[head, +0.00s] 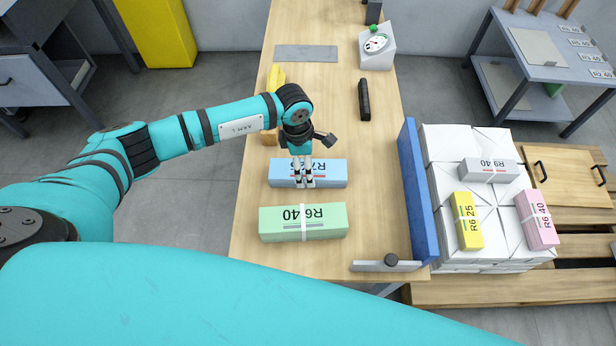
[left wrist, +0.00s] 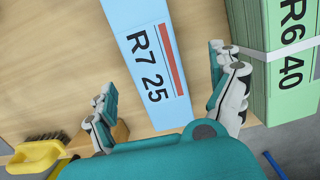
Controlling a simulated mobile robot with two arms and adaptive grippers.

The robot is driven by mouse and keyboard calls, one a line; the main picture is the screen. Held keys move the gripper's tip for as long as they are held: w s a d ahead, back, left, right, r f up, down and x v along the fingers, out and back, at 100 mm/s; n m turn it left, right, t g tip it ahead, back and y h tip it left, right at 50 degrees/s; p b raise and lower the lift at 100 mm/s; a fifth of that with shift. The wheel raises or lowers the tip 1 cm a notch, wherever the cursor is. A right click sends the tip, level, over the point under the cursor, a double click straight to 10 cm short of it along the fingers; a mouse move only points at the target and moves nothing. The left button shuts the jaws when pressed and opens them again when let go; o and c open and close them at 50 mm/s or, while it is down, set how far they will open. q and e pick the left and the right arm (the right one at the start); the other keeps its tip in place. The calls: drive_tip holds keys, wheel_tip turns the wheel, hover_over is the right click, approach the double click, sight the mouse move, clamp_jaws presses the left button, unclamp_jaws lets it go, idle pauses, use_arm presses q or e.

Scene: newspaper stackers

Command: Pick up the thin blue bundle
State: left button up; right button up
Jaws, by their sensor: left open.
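The thin blue bundle (head: 332,176), marked R7 25, lies flat on the wooden table, behind the green bundle (head: 322,221) marked R6 40. My left gripper (head: 303,185) is over the blue bundle, pointing down, and hides its middle in the head view. In the left wrist view, the blue bundle (left wrist: 150,60) runs between the two spread fingers of my left gripper (left wrist: 160,78). The fingers are open and hold nothing. The finger on the right is near the green bundle (left wrist: 288,60). I cannot tell the height above the table. My right gripper is not in view.
A blue upright board (head: 417,190) edges the table's right side. A grey bar with a dark knob (head: 391,261) lies at the front. A yellow-handled brush (left wrist: 38,155) is near the left finger. A stack of white bundles (head: 448,150) stands to the right.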

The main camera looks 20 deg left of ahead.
use_arm(q)
drive_tip(key=f+b, duration=0.2)
drive_tip(key=f, duration=0.1)
drive_tip(key=f+b, duration=0.2)
drive_tip(key=shift+w+d+f, duration=0.15)
drive_tip(key=shift+w+f, duration=0.1)
drive_tip(key=shift+w, duration=0.15)
drive_tip(key=shift+r, duration=0.1)
drive_tip(key=shift+c, duration=0.3)
drive_tip(key=c, duration=1.6)
drive_tip(key=shift+w, duration=0.1)
drive_tip(key=shift+c, duration=0.7)
